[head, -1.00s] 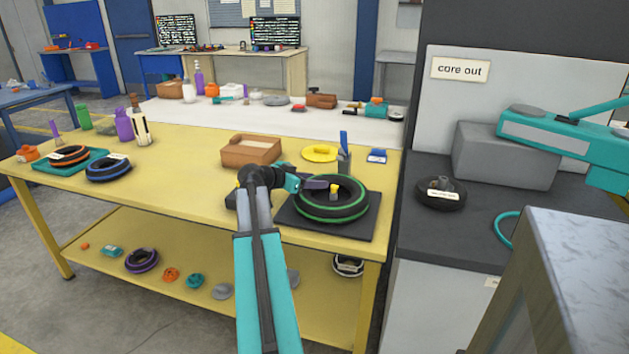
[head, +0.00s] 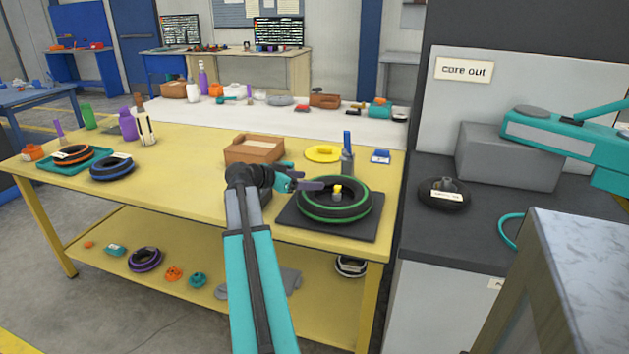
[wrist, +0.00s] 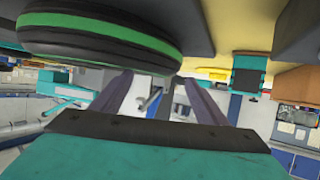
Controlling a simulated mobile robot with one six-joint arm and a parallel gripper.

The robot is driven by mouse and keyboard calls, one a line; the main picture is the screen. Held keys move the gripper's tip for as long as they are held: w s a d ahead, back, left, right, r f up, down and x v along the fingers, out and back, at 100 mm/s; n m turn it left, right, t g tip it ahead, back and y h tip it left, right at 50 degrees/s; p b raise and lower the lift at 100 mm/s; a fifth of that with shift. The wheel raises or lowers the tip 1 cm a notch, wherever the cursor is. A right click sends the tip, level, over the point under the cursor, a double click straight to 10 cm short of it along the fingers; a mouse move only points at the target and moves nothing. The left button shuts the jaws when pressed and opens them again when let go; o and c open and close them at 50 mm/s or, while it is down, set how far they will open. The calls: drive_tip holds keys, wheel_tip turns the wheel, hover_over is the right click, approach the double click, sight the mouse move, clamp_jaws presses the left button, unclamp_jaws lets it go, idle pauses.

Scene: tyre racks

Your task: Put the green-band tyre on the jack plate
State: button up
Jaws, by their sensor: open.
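The green-band tyre (head: 323,212) lies flat on the dark square jack plate (head: 362,231) at the right end of the yellow table. A small yellow-topped post (head: 337,191) shows in the tyre's hole. My gripper (head: 305,184) is open and empty just left of the tyre, its fingers pointing toward the tyre's left rear rim. I cannot tell whether a finger touches the tyre.
A wooden tray (head: 252,150), a yellow disc (head: 322,153) and a grey holder (head: 347,160) stand behind. An orange-band tyre (head: 73,155) and blue-band tyre (head: 112,168) lie at the left. A dark cabinet (head: 480,225) stands right.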

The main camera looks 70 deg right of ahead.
drive_tip(key=v, duration=0.7)
idle(0.7)
